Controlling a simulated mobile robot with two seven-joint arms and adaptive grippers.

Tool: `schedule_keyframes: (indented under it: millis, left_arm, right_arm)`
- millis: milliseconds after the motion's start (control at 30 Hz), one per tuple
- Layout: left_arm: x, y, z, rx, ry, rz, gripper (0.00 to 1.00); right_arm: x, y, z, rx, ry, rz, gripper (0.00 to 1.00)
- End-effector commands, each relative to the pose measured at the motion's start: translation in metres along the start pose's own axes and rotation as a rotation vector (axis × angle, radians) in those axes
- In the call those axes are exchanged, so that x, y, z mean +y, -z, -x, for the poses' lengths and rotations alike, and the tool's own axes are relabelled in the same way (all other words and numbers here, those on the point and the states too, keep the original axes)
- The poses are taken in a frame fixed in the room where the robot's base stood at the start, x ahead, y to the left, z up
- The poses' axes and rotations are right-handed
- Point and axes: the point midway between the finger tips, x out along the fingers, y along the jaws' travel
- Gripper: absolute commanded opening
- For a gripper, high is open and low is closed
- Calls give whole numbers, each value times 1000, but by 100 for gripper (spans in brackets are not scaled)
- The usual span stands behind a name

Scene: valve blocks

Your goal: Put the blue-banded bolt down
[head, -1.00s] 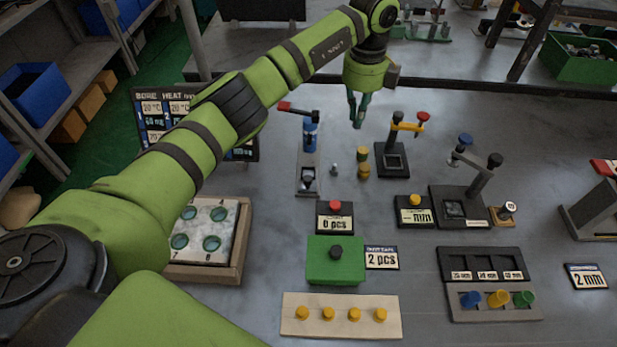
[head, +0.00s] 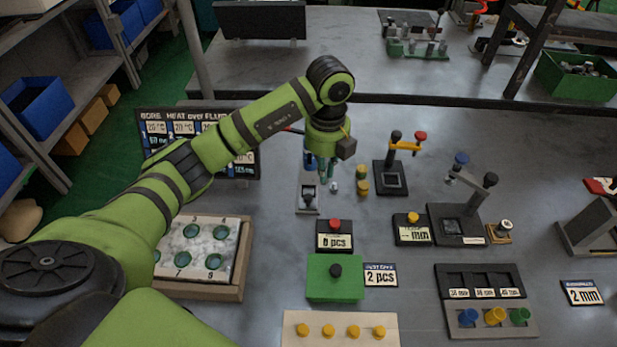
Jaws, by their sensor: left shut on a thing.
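My left gripper (head: 326,172) hangs fingers down above the table, just right of the narrow fixture with the red lever (head: 309,197). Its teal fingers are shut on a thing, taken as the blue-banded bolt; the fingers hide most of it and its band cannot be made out. A small silver piece (head: 334,187) stands on the table close beside the fingertips. I cannot tell whether the held bolt touches the table. My right gripper is not in view.
Two short yellow-topped cylinders (head: 362,187) stand right of the fingers. A black fixture with a yellow lever (head: 391,178) is farther right. The "0 pcs" button box (head: 334,237) and green box (head: 335,280) stand in front. Bare table lies between the fixtures.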

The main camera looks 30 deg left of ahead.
Motion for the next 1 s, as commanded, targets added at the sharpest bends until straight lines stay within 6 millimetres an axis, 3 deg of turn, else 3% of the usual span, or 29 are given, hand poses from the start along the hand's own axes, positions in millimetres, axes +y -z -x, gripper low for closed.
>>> schedule_keyframes:
  millis: [100, 300, 600, 1000]
  left_arm:
    - [18, -16, -12, 2, -3, 4, 0]
    - [30, -29, -24, 1, 1, 0, 0]
    - [30, -29, -61, 3, 1, 0, 0]
    - [30, -29, -69, 0, 2, 0, 0]
  right_arm:
    - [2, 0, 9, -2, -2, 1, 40]
    - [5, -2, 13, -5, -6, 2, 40]
    - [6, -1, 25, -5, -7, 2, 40]
    - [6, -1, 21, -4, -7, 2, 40]
